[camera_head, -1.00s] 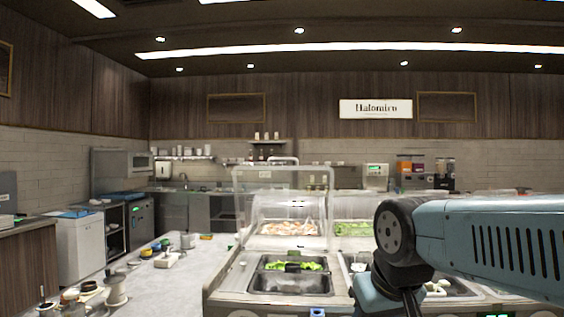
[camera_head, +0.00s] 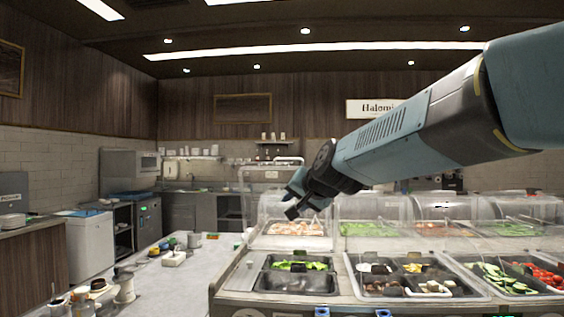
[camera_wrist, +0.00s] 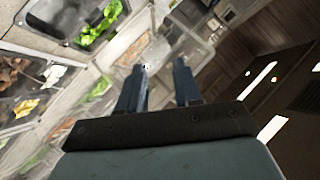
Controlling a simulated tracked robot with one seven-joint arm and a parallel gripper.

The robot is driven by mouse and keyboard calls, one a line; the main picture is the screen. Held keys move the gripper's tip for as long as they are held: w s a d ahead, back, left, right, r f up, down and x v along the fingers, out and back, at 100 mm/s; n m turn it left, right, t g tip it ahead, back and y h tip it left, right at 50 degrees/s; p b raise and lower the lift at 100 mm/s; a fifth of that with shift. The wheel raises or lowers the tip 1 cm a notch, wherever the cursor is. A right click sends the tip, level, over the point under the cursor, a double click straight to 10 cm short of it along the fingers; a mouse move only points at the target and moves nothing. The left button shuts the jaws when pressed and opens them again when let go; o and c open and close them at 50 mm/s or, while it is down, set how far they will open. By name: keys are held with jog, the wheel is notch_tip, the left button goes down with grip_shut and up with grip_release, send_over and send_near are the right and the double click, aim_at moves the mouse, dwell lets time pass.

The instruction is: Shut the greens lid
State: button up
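The greens (camera_head: 300,266) lie in the left front well of the counter, which is uncovered; they also show in the wrist view (camera_wrist: 100,25). A clear, upright panel (camera_head: 256,182) that looks like a raised lid stands behind this well; I cannot tell for certain that it is the greens lid. My gripper (camera_head: 291,208) is above the counter, overlapping the panel's right part in the head view. I cannot tell whether they touch. In the wrist view its two fingers (camera_wrist: 161,66) are apart with nothing visible between them.
Clear domed covers (camera_head: 445,215) line the back row of the counter. Open front wells hold mushrooms (camera_head: 395,289), cucumber (camera_head: 495,275) and tomatoes (camera_head: 545,275). A side counter (camera_head: 150,285) at the left carries several small containers. The air above the front wells looks free.

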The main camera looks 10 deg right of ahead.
jog(key=w+r+m+t+h, duration=0.15)
jog(key=w+r+m, duration=0.25)
jog(key=w, duration=0.4)
jog(key=w+r+m+t+h, duration=0.1)
jog(key=w+r+m+t, duration=0.25)
jog(key=w, duration=0.35)
jog(key=m+h, duration=0.6)
jog(key=m, duration=0.2)
send_near(288, 160)
jog(key=x, duration=1.1)
jog(key=shift+f, duration=0.1)
grip_shut()
